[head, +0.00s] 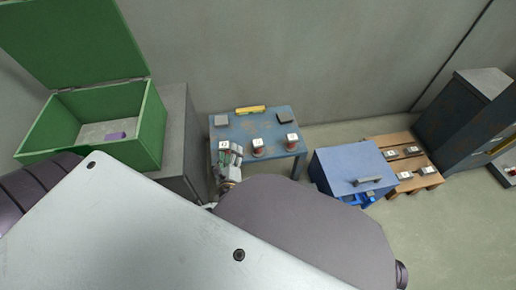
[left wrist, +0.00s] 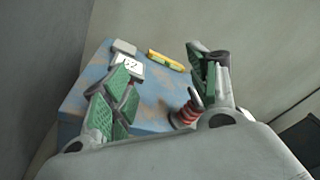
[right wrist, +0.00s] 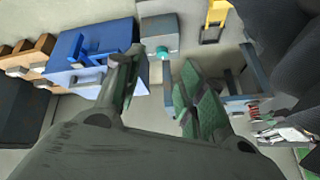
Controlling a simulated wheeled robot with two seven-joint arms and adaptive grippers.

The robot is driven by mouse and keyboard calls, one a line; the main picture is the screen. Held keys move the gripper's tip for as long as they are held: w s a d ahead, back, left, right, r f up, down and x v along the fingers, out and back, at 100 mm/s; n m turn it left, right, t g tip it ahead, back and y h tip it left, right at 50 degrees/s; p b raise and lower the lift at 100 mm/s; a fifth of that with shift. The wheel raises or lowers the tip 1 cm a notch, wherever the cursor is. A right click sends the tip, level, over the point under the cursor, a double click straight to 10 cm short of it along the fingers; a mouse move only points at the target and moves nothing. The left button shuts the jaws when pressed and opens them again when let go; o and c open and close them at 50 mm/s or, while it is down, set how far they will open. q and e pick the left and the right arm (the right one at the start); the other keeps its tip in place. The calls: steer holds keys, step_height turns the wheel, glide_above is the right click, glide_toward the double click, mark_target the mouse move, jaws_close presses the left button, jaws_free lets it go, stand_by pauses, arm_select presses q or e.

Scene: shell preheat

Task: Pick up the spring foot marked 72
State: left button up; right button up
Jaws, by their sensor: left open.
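Three spring feet with white marked tops stand in a row on the blue table in the head view: left (head: 224,145), middle (head: 257,148), right (head: 291,138). Their numbers are too small to read there. My left gripper (head: 230,158) is open at the left foot. In the left wrist view (left wrist: 165,90), that foot's white top (left wrist: 130,67) shows beyond the left finger, with a mark ending in 2; its first digit is unclear. The finger partly hides its body. Another foot's red spring (left wrist: 186,114) is beside the right finger. My right gripper (right wrist: 160,100) is open and empty.
A yellow level (head: 250,109) and grey blocks lie at the table's back. An open green box (head: 150,130) is on a grey cabinet at left. A blue lidded box (head: 345,165) and a wooden pallet (head: 430,180) with several blocks are at right.

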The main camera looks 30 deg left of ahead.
arm_select(q)
steer(key=d+m+t+h, duration=0.1)
steer(key=m+h, duration=0.1)
steer(key=m, duration=0.1)
steer(key=m+t+h, duration=0.2)
steer(key=m+h, duration=0.5)
steer(key=m, duration=0.4)
glide_toward(256, 151)
steer(key=s+r, duration=0.1)
steer(key=r, duration=0.1)
steer(key=shift+s+a+f+m+g, duration=0.2)
steer(key=shift+s+f+m+g, duration=0.15)
steer(key=shift+f+m, duration=0.45)
arm_select(e)
steer(key=shift+s+a+f+m+t+y, duration=0.15)
steer(key=shift+a+f+t+y, duration=0.1)
steer(key=shift+a+f, duration=0.35)
steer(key=shift+s+a+f+m+t+y, duration=0.15)
steer(key=shift+a+f+y, duration=0.1)
steer(key=shift+a+f, duration=0.35)
steer(key=shift+d, duration=0.1)
